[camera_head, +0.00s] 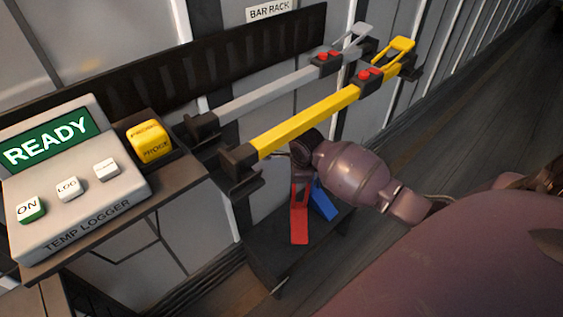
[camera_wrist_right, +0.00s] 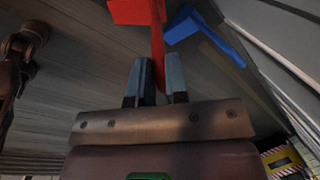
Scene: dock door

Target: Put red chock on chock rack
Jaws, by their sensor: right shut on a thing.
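The red chock (camera_head: 300,218) hangs below my right wrist in the head view, over a low dark stand (camera_head: 268,250) that looks like the chock rack. My right gripper (camera_wrist_right: 156,75) is shut on the red chock (camera_wrist_right: 157,35), whose narrow part runs between the two fingertips in the wrist view. In the head view the fingers are mostly hidden by the wrist and the yellow bar. A blue chock (camera_head: 323,202) is close beside the red one, to its right; it also shows in the wrist view (camera_wrist_right: 203,30). I cannot tell whether the red chock touches the stand. My left gripper is not in view.
A yellow bar (camera_head: 305,122) and a grey bar (camera_head: 280,93) lie across wall brackets just above my right wrist. A temp logger (camera_head: 75,190) and a yellow probe block (camera_head: 151,141) sit on a shelf at left. The floor (camera_head: 440,115) at right is clear.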

